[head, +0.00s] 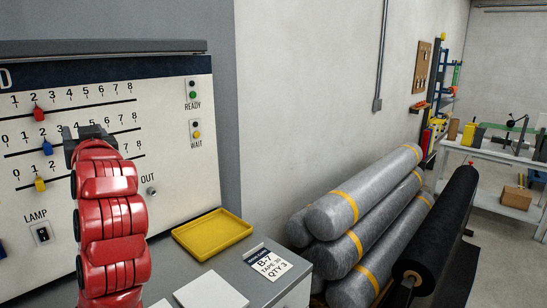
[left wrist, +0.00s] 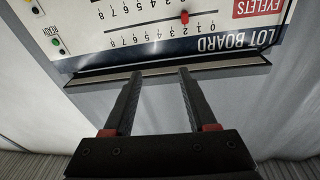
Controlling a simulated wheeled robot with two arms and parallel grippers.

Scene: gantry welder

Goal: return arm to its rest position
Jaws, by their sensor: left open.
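My left arm is red and comes in from the bottom left of the head view. Its dark gripper (head: 88,132) is in front of the white lot board (head: 60,78). In the left wrist view the gripper (left wrist: 160,72) is open, with two parallel black fingers apart and nothing between them. The board appears upside down beyond them, with its red slider (left wrist: 184,16) above the right fingertip. In the head view the red slider (head: 39,114), blue slider (head: 47,148) and yellow slider (head: 40,184) are on the scales. The arm hides part of the board. My right gripper is not in view.
A yellow tray (head: 212,232), a white pad (head: 210,291) and a B-7 label card (head: 266,263) are on the grey cabinet top. Wrapped grey rolls (head: 345,215) and a black roll (head: 443,235) lie to the right. A workbench (head: 490,155) stands at the back right.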

